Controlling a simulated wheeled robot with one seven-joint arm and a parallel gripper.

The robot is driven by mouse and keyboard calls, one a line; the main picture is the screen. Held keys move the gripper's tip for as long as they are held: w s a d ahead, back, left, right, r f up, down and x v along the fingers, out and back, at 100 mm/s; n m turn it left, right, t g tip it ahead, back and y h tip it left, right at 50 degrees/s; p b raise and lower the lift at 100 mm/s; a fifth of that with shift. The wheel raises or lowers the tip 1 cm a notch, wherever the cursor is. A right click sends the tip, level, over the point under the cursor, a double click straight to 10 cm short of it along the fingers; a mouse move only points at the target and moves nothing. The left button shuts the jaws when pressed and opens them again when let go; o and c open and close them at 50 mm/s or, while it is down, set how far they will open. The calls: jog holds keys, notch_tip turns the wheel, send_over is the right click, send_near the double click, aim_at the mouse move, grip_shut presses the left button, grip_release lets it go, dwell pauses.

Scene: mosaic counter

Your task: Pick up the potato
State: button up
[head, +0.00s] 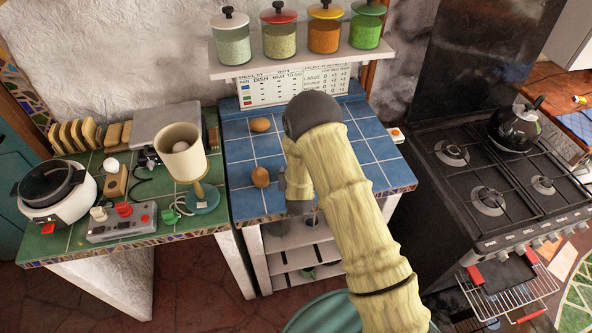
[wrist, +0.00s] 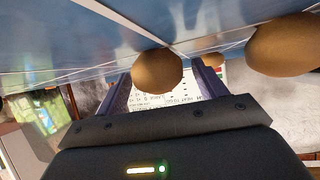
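One potato (head: 260,124) is towards the back and the other potato (head: 260,177) is nearer the front. My gripper (wrist: 160,76) is low over the counter, just right of the front potato in the head view; my arm hides most of it there. In the wrist view, which looks upside down, its two fingers are apart. A potato (wrist: 157,69) shows between them with a gap on each side; whether it is beyond the tips is unclear. A second, larger-looking potato (wrist: 287,45) is outside the fingers at the right.
A shelf (head: 300,62) with several spice jars hangs above a sign (head: 290,88) at the back. A green tiled counter (head: 75,238) at left holds a cooker, a cream lamp (head: 181,160) and bread. A black stove (head: 480,190) with a kettle stands at right.

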jog(key=c, duration=0.9)
jog(key=shift+o, duration=0.2)
jog(key=shift+r, duration=0.1)
notch_tip(320, 180, up, 10)
jog(key=shift+f+b, duration=0.1)
jog(key=shift+b, duration=1.15)
